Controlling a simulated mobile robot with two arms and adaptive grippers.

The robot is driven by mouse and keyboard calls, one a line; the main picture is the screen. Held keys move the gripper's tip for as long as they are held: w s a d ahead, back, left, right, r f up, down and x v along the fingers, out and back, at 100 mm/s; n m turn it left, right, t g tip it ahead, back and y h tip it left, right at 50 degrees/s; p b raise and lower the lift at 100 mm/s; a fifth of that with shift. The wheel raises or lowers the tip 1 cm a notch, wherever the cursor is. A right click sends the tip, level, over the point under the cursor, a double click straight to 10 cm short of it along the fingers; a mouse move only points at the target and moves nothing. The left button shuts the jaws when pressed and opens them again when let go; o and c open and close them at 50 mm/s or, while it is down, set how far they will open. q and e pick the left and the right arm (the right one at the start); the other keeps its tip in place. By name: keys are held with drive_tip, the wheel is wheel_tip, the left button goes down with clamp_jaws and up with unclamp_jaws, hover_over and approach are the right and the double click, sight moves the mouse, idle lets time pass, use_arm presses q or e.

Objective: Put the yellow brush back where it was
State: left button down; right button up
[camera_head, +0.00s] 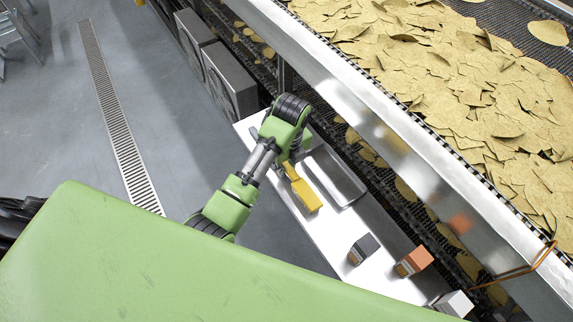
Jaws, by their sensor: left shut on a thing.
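The yellow brush (304,194) is at the end of my left arm, over the white shelf beside the conveyor. My left gripper (290,168) is shut on the brush near its upper end, partly hidden behind my green wrist. The wide yellow part points down and to the right. It lies just left of a shallow metal tray (334,176) on the shelf. I cannot tell whether the brush touches the shelf. My right gripper is not in view.
A dark box (363,248), an orange box (414,261) and a white box (455,303) stand farther along the white shelf (322,228). The conveyor's metal side wall (400,150) runs along the right, with chips (470,90) on its belt. Grey floor lies left.

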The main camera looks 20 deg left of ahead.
use_arm(q)
drive_tip(key=shift+f, duration=0.1)
drive_tip(key=c, duration=2)
unclamp_jaws()
drive_tip(key=shift+o, duration=0.2)
